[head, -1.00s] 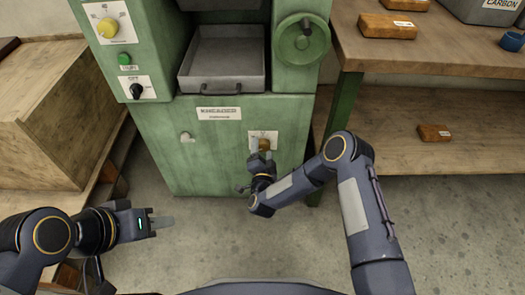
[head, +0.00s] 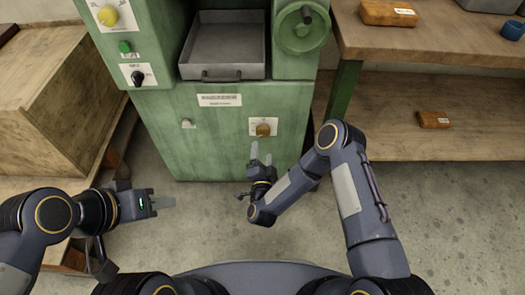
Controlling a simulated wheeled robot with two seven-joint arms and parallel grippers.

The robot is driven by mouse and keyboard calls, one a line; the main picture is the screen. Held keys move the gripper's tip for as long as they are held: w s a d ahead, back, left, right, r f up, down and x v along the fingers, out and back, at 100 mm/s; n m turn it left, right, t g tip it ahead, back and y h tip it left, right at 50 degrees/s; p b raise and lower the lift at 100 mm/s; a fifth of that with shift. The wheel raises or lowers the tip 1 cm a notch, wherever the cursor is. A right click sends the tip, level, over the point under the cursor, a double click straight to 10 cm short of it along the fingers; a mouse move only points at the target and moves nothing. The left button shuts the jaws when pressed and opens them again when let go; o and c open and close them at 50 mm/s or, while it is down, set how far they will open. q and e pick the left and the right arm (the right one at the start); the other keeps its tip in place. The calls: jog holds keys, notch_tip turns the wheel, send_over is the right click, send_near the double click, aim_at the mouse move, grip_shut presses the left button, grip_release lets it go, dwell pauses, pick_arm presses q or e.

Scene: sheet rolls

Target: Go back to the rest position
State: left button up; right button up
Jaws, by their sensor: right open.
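My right gripper (head: 261,155) is open and empty. Its fingers point up toward the green machine's lower front, just below a brass knob (head: 263,130) on a white plate, with a small gap between them. My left gripper (head: 165,202) points right over the floor at the lower left. It holds nothing that I can see, and its fingers overlap in this view, so its opening is unclear.
The green machine (head: 200,140) stands ahead with a grey tray (head: 225,45), a handwheel (head: 301,28), and a yellow knob (head: 108,15). A wooden crate (head: 60,90) is at left. A wooden workbench (head: 430,45) with wrapped blocks is at right. The floor in front is clear.

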dwell(0.3)
jog(key=w+d+r+n+y, duration=0.1)
jog(key=w+r, duration=0.1)
jog(key=r, duration=0.2)
jog(key=w+d+r+n+g+y, duration=0.1)
jog(key=w+d+r+n, duration=0.1)
jog(key=r, duration=0.3)
jog(key=w+d+r+n+g+y, duration=0.1)
jog(key=w+d+r, duration=0.1)
jog(key=w+r, duration=0.1)
jog(key=shift+r+y, duration=0.3)
jog(key=shift+r, duration=0.5)
jog(key=s+d+r+n+g, duration=0.4)
jog(key=s+d+r+g, duration=0.1)
jog(key=s+d+r, duration=0.7)
jog(key=s+d+r+n+g, duration=0.1)
jog(key=s+d+g, duration=0.15)
jog(key=s, duration=0.95)
jog(key=s+d+g, duration=0.2)
jog(key=s+g, duration=0.1)
jog(key=s, duration=0.9)
notch_tip(320, 180, up, 31)
jog(key=p, duration=3)
jog(key=shift+s+a+p, duration=0.3)
jog(key=shift+s+p, duration=0.05)
jog(key=shift+p, duration=0.05)
